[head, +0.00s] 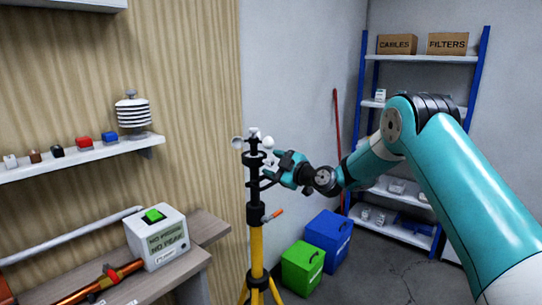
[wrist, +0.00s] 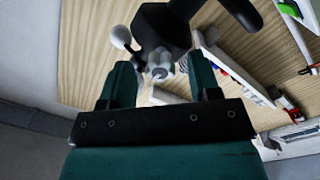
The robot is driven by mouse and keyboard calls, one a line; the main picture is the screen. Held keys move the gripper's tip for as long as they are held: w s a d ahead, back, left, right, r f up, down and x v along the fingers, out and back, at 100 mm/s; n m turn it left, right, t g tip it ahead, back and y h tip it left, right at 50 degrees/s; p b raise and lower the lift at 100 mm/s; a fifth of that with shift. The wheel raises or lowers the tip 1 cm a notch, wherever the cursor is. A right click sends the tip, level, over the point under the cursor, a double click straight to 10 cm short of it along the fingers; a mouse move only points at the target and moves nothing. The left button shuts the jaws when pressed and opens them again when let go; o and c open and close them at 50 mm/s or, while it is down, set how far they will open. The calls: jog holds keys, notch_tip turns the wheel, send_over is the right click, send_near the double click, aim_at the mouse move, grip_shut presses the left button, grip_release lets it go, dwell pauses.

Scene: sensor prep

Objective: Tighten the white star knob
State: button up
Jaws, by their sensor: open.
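The white star knob (wrist: 160,66) shows in the wrist view on the side of a black mast fitting (wrist: 160,25). It lies between the two teal fingers of my gripper (wrist: 159,62), with visible gaps on both sides. My gripper is open and not closed on it. In the head view my gripper (head: 273,168) is at the right of the black mast top (head: 254,168), which stands on a yellow tripod (head: 257,250). The knob cannot be made out there. How far the fingertips reach past the knob is hard to tell.
White wind cups (head: 268,142) sit on the mast top, just above my gripper. An orange lever (head: 274,214) sticks out lower down. A wall shelf (head: 80,160) and a bench (head: 205,232) are at the left. Green (head: 302,268) and blue (head: 328,238) bins stand behind the tripod.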

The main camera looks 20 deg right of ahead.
jog(key=shift+x, duration=0.8)
jog(key=c, duration=0.9)
